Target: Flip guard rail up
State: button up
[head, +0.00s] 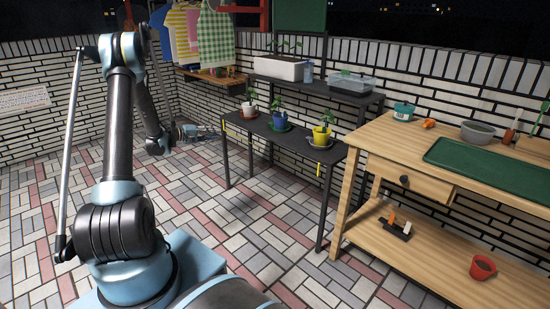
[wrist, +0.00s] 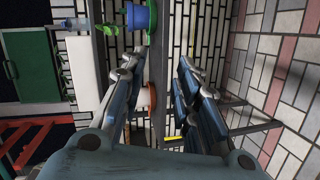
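I cannot clearly pick out a raised guard rail in either view. The black two-level plant stand (head: 300,150) has a lower shelf with a yellow piece (head: 318,168) hanging at its right front corner. A yellow piece (wrist: 172,138) also shows in the wrist view, partly behind a finger. No contact is visible.
Potted plants in white (head: 249,110), blue (head: 279,121) and yellow (head: 321,135) pots stand on the lower shelf. A wooden workbench (head: 385,135) stands to the right. Hanging clothes (head: 215,38) are at the back. The tiled floor left of the stand is clear.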

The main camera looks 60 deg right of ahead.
jog(key=s+d+f+g+h, duration=0.1)
jog(key=s+d+f, duration=0.2)
jog(key=f, duration=0.3)
jog(key=s+d+f+g+h, duration=0.1)
jog(key=s+d+f+g, duration=0.1)
jog(key=s+f, duration=0.4)
jog(key=s+d+f+m+g, duration=0.1)
jog(key=s+d+f+g, duration=0.1)
jog(key=s+d+f, duration=0.2)
notch_tip(320, 180, down, 3)
jog(key=shift+s+r+h, duration=0.15)
jog(key=shift+s+h, duration=0.25)
jog(key=shift+s, duration=0.2)
